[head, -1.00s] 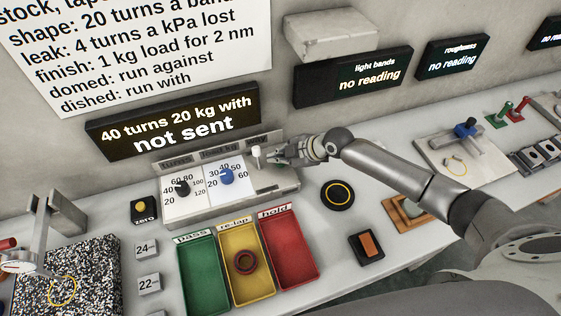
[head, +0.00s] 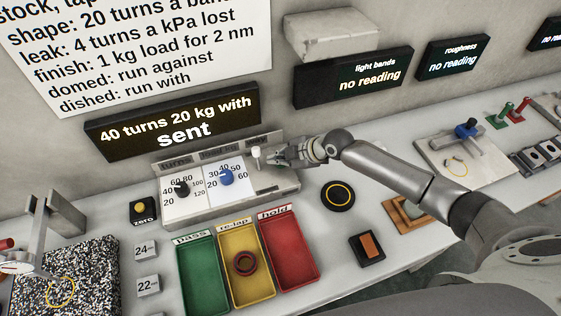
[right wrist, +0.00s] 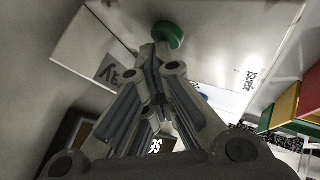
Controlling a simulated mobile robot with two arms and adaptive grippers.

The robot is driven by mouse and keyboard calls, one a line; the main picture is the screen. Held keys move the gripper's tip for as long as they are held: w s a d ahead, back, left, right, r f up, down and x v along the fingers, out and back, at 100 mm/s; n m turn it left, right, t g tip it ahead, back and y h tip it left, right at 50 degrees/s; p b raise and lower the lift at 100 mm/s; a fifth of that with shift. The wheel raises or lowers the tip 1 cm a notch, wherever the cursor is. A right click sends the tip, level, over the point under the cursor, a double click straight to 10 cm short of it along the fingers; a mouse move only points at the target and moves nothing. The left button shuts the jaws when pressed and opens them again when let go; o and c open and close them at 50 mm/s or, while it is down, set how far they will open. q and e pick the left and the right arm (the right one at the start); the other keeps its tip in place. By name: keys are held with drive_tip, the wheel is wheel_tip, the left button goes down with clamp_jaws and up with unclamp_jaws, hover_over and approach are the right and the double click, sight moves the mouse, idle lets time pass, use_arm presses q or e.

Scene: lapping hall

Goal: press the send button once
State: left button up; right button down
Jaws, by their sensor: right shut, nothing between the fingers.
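The control box (head: 232,203) stands against the wall with a black turns dial (head: 182,189), a blue load dial (head: 227,177) and a small white lever (head: 257,155). The display (head: 172,122) above it reads "40 turns 20 kg with" and "sent". My right gripper (head: 278,161) is shut and empty at the right end of the box. A round green button (right wrist: 167,33), apparently the send button, sits at its fingertips in the right wrist view; I cannot tell whether they touch. The gripper hides the button in the head view. My left gripper is out of view.
Green, yellow and red trays (head: 290,250) stand in front of the box, with a dark red ring (head: 245,262) in the yellow one. A zero button (head: 143,209) is at the left. A round black pad (head: 338,195) lies below my right arm.

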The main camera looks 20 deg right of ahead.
sight(279, 166)
drive_tip(key=shift+r+p, duration=0.45)
drive_tip(key=shift+r, duration=0.35)
drive_tip(key=shift+r, duration=0.1)
wheel_tip(279, 166, up, 5)
drive_tip(key=p, duration=0.3)
drive_tip(key=shift+p, duration=0.3)
idle(0.4)
